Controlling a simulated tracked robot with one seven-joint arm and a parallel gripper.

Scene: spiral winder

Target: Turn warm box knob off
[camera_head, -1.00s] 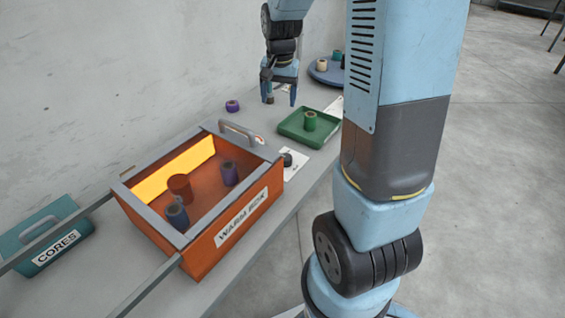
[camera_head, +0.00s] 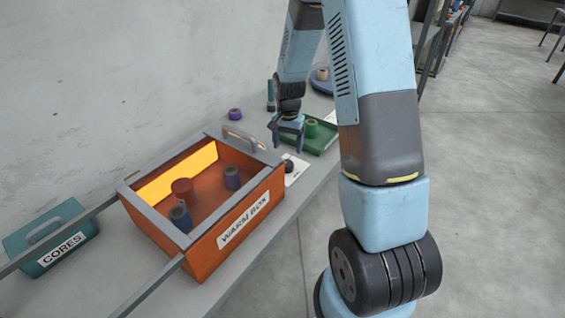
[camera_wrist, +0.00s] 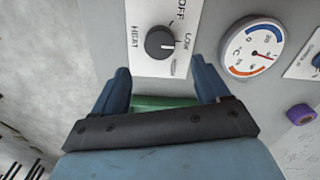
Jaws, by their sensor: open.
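The warm box (camera_head: 203,264) is an orange open-topped box with a grey rim and a glowing yellow inner wall. Its black round knob (camera_head: 289,165) stands on a white plate by the box's right end. In the wrist view the knob (camera_wrist: 159,42) shows at the upper middle on a plate marked HEAT, OFF and LOW. A pale mark on the knob points right, towards LOW. My gripper (camera_head: 288,142) hangs just above and behind the knob in the head view, apart from it. In the wrist view my gripper's fingers (camera_wrist: 162,82) are spread, with nothing between them touching the knob.
A round gauge (camera_wrist: 253,47) is beside the knob plate. A green tray (camera_head: 322,145) with a green spool lies just right of my gripper. A purple spool (camera_head: 235,114) is behind. A teal CORES box (camera_head: 30,258) stands at left. Several spools are inside the warm box.

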